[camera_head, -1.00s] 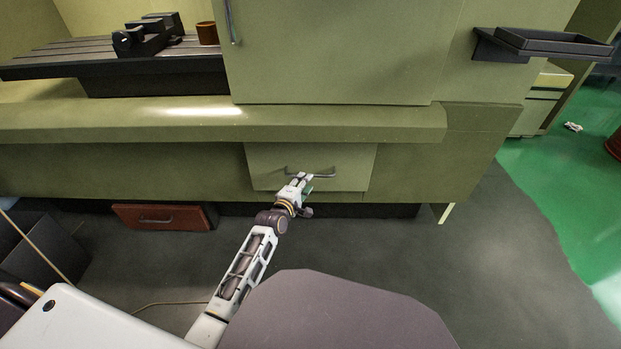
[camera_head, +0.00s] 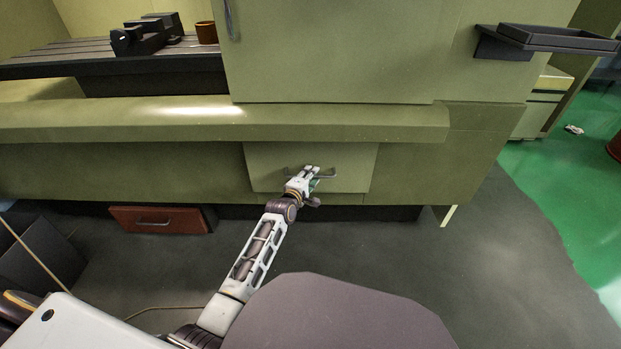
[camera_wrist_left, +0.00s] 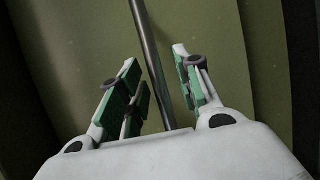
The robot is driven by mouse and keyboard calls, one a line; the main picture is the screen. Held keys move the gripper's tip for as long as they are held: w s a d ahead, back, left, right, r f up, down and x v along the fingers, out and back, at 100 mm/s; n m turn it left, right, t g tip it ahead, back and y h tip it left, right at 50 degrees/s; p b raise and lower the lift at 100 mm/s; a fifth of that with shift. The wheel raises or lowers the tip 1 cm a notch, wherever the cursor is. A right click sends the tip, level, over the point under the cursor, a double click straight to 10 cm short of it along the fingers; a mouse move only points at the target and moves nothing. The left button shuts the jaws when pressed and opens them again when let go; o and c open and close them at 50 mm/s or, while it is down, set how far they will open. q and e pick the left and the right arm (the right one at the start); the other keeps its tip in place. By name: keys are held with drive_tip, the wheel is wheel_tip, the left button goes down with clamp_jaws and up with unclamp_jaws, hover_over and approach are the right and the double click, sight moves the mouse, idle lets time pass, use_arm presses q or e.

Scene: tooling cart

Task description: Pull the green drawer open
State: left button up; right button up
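The green drawer (camera_head: 350,170) sits in the front of the green cabinet, below its ledge, and looks shut. Its grey bar handle (camera_head: 328,176) runs across the drawer front. My left gripper (camera_head: 311,170) is at the handle, covering its middle part. In the left wrist view the gripper (camera_wrist_left: 158,85) is open, with green-padded fingers on either side of the handle bar (camera_wrist_left: 152,60). The bar runs between the fingers, and a gap shows on both sides of it. The drawer front (camera_wrist_left: 205,30) fills the background there. My right gripper is not in view.
A red-brown drawer box (camera_head: 160,219) stands low at the left under the cabinet. A dark vise (camera_head: 147,35) and a brown cup (camera_head: 207,32) are on the slotted table above. A dark tray (camera_head: 555,38) juts out at the upper right. The grey floor at right is clear.

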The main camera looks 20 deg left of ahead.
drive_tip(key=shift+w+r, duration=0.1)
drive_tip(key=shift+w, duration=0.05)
use_arm(q)
drive_tip(key=shift+c, duration=0.4)
clamp_jaws()
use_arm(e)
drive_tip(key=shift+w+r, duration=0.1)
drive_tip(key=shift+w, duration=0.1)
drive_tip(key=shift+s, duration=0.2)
use_arm(q)
drive_tip(key=shift+s, duration=0.1)
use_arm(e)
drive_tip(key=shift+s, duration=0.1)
